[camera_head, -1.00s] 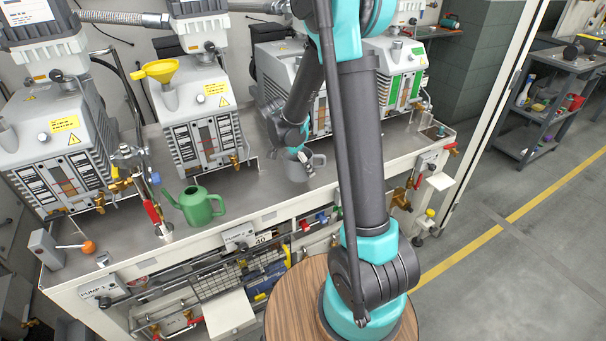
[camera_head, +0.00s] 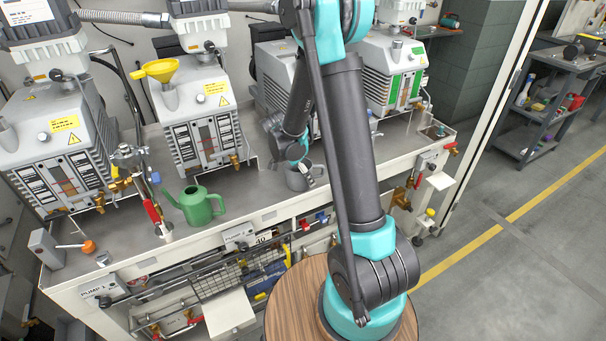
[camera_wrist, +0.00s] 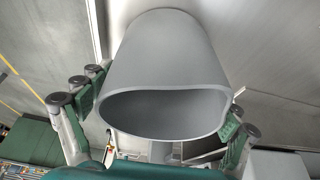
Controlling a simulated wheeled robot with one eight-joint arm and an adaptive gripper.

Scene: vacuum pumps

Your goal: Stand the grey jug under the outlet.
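The grey jug (camera_head: 298,180) is at the middle of the bench, in front of the third pump. In the wrist view the jug (camera_wrist: 165,60) fills the middle, its open rim facing the camera. My gripper (camera_wrist: 160,112) has a green-padded finger on each side of the jug, close against its walls. In the head view my gripper (camera_head: 299,163) is at the jug's top and partly hides it. I cannot tell whether the jug's base touches the bench. A brass outlet tap (camera_head: 235,159) sits low on the second pump; the third pump's front is mostly hidden by my arm.
A green watering can (camera_head: 196,205) stands on the bench (camera_head: 255,190) left of the jug. A yellow funnel (camera_head: 155,70) sits on the second pump. A red-handled valve (camera_head: 152,211) rises near the front edge. Bare bench lies between can and jug.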

